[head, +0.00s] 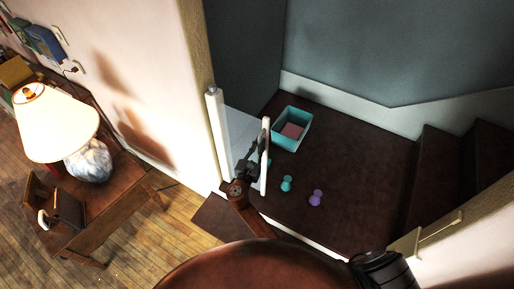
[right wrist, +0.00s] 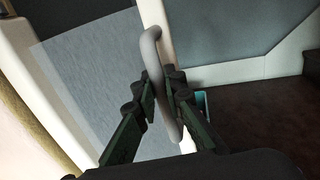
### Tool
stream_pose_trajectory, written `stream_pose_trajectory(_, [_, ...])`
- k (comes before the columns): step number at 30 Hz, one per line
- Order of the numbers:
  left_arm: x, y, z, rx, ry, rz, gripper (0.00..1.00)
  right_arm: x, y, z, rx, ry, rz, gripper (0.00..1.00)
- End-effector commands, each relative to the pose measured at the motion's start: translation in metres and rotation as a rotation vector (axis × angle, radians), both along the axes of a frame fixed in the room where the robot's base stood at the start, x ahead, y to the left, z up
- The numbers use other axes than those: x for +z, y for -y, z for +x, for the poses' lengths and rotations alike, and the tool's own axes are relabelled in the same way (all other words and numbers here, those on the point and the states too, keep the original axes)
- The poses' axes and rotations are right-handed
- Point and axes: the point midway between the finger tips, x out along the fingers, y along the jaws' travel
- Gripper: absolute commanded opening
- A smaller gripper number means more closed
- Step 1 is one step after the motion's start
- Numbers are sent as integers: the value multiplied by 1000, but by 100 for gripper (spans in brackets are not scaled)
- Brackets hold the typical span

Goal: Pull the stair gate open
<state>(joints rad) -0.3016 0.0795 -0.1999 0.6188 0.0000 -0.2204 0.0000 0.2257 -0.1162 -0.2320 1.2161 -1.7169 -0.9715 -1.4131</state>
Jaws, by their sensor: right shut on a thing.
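The stair gate has a white upright post (head: 217,130) at the left of the opening, a grey panel (head: 243,130) and a white end bar (head: 264,180). The end bar stands far from the wooden bracket (head: 432,235) at the opening's right side. My right gripper (head: 254,161) is at the end bar. In the right wrist view my right gripper (right wrist: 161,92) is shut around the grey curved handle (right wrist: 150,50), with a finger on each side. The grey panel (right wrist: 95,80) lies left of the handle. My left gripper is not in view.
A teal bin (head: 292,130), a teal toy (head: 286,184) and a purple toy (head: 316,198) are on the dark landing. Stairs (head: 440,180) rise at the right. A wooden desk (head: 125,205) with a lamp (head: 58,122) stands left of the wall.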

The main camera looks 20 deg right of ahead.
Motion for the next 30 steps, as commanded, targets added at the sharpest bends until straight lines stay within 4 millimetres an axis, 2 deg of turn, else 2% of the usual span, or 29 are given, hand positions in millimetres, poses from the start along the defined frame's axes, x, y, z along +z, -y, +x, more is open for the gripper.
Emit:
stream_pose_trajectory(12, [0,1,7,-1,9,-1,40,0,1,2,-3,1,1,0])
stream_pose_trajectory(13, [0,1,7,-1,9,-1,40,0,1,2,-3,1,1,12])
stream_pose_trajectory(20, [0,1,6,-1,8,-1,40,0,0,2,-3,0,0,28])
stream_pose_trajectory(30, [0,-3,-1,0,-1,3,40,0,0,2,-3,0,0,28])
